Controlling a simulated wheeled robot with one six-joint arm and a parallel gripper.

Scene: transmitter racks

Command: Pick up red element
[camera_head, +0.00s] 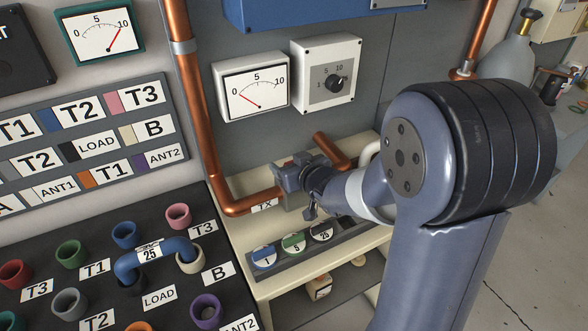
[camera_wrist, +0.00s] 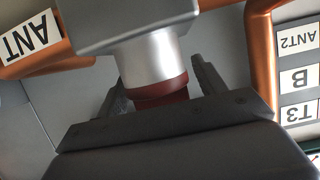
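The red element shows in the wrist view as a silver cylinder with a dark red end band (camera_wrist: 160,92). Its far end meets a grey block (camera_wrist: 140,22) between copper pipes. My gripper (camera_wrist: 165,88) has one finger on each side of the red band, very close to it. I cannot tell whether the fingers press on it. In the head view my gripper (camera_head: 300,190) is at the grey block by the TX label (camera_head: 265,205). The element is hidden there behind my gripper and wrist.
A tray (camera_head: 285,262) on the cream shelf below my gripper holds several round elements marked 1, 5 and 25. Copper pipes (camera_head: 195,110) run close on the left. A meter (camera_head: 252,88) and a knob box (camera_head: 328,72) are above. A socket panel (camera_head: 90,265) is at lower left.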

